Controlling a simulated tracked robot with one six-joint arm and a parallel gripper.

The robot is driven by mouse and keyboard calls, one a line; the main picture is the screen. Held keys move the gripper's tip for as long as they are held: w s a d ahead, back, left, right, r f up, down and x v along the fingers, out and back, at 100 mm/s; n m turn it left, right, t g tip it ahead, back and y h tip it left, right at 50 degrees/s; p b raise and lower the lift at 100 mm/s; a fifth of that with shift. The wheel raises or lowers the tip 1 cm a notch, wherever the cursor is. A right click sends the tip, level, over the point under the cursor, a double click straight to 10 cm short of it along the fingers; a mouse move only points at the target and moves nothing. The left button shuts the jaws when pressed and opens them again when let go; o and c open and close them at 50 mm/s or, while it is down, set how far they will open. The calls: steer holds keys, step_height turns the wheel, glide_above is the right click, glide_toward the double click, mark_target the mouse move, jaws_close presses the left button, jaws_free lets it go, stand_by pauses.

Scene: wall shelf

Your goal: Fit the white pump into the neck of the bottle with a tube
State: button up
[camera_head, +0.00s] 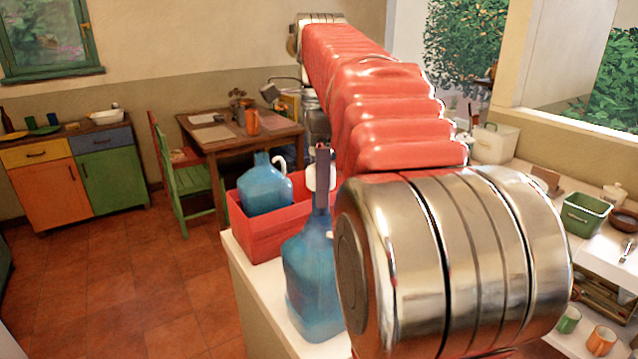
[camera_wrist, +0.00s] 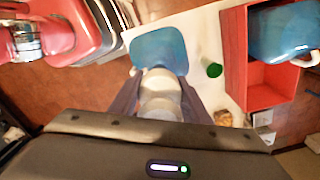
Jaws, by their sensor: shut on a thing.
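My gripper (camera_wrist: 158,105) is shut on the white pump (camera_wrist: 160,88), which sits between its two dark fingers in the wrist view. In the head view a finger of my gripper (camera_head: 321,190) partly hides the pump (camera_head: 310,178). The pump is over the near blue bottle (camera_head: 312,285), which stands upright on the white counter. That bottle also shows beyond the pump in the wrist view (camera_wrist: 162,46). Whether the pump touches its neck cannot be told. A second blue bottle (camera_head: 262,190), with a white curved part, stands in the red crate (camera_head: 275,238).
The crate also shows at the right of the wrist view (camera_wrist: 233,50). A small green thing (camera_wrist: 214,70) lies on the counter between bottle and crate. A brown thing (camera_wrist: 222,117) is close to my gripper. My arm hides much of the head view's middle.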

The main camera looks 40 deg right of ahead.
steer(key=shift+f, duration=3)
stand_by(3.4)
steer(key=o, duration=1.2)
steer(key=shift+c, duration=0.2)
steer(key=shift+r, duration=6.8)
